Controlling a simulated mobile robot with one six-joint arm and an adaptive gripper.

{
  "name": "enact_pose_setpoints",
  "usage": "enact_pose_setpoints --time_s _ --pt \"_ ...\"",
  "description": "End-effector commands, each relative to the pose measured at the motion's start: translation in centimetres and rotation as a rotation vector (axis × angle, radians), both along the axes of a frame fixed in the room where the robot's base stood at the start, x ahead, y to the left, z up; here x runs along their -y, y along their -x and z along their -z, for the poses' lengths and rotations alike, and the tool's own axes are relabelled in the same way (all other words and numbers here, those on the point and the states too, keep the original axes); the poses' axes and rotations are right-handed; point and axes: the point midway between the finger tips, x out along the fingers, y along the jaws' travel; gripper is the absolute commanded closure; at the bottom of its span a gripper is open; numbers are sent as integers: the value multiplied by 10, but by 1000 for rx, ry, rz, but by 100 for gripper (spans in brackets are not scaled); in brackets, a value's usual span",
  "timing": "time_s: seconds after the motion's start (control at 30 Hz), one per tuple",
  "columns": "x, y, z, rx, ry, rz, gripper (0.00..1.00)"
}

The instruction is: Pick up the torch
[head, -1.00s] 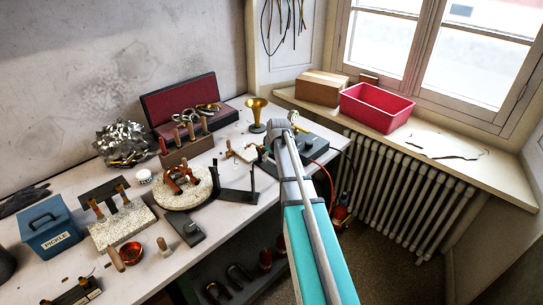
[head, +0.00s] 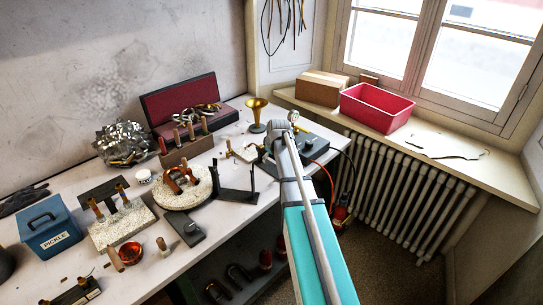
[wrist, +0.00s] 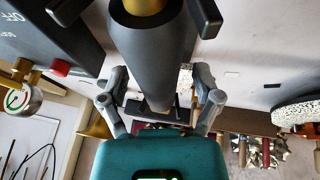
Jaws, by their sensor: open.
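A dark grey tapered body with a brass end, which looks like the torch (wrist: 150,55), fills the upper middle of the wrist view, very close to the camera. My gripper (wrist: 160,80) is open, with one finger on each side of the torch's narrower part. I cannot tell whether either finger touches it. In the head view my arm covers the gripper and most of the torch area at the bench's right end.
A dark box with a red knob (wrist: 60,68) and a gauge (wrist: 18,100) stand close on the left in the wrist view. A red hose (head: 325,170) hangs off the edge.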

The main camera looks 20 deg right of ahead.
Motion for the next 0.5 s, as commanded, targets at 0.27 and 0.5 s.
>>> enact_pose_setpoints --time_s 0.27,0.5 --pt "0 0 0 0 0 0 61" --pt "0 0 0 0 0 0 100"
